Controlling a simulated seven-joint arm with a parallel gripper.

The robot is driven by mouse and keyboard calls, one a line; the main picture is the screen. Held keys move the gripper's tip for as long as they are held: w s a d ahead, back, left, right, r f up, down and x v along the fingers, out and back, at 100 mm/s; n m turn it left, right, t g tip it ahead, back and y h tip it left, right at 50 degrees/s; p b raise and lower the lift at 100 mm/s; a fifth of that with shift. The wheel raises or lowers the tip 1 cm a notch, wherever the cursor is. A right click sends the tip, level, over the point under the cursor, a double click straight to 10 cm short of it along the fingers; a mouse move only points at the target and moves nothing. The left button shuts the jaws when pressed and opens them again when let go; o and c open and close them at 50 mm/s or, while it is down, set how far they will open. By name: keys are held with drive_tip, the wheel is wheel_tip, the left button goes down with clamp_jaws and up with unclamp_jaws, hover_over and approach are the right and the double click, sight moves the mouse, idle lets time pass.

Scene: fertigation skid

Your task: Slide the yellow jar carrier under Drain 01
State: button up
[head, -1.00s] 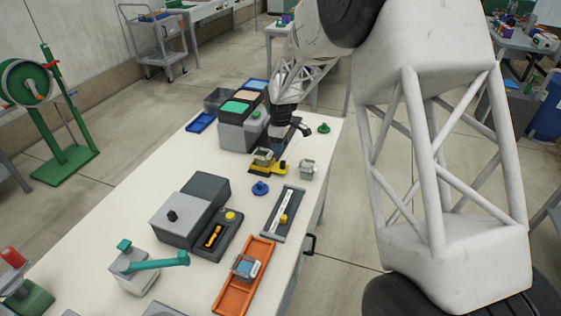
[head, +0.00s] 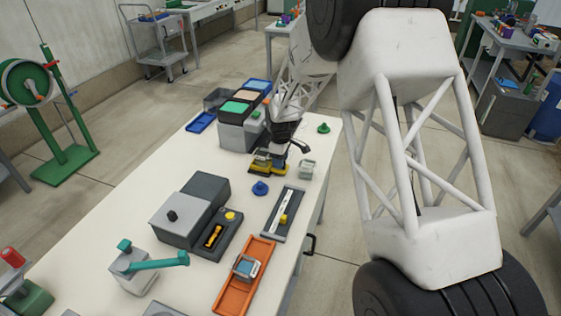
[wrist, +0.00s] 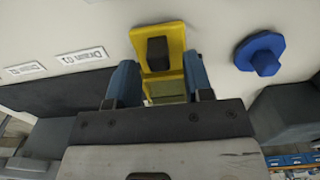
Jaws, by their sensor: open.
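The yellow jar carrier (head: 257,171) lies on the white table in front of the dark box unit, partly covered by my gripper in the head view. In the wrist view the carrier (wrist: 143,38) shows a dark block-shaped handle (wrist: 158,53) on top. My gripper (wrist: 160,66) is open, its two blue fingers on either side of the carrier's near part. Whether they touch it cannot be told. The printed label Drain 01 (wrist: 83,57) lies on the table to the carrier's left, with another label (wrist: 26,68) further left. The drain outlet itself cannot be made out.
A blue knobbed piece (head: 260,188) stands close to the carrier; a clear jar (head: 307,168) stands to its right. The box unit (head: 236,135) is behind left. A grey slide rail (head: 283,213) and an orange tray (head: 227,294) lie nearer on the table.

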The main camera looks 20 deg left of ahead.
drive_tip(key=shift+f, duration=0.4)
clamp_jaws()
drive_tip(key=w, duration=1.1)
drive_tip(key=shift+a, duration=0.1)
unclamp_jaws()
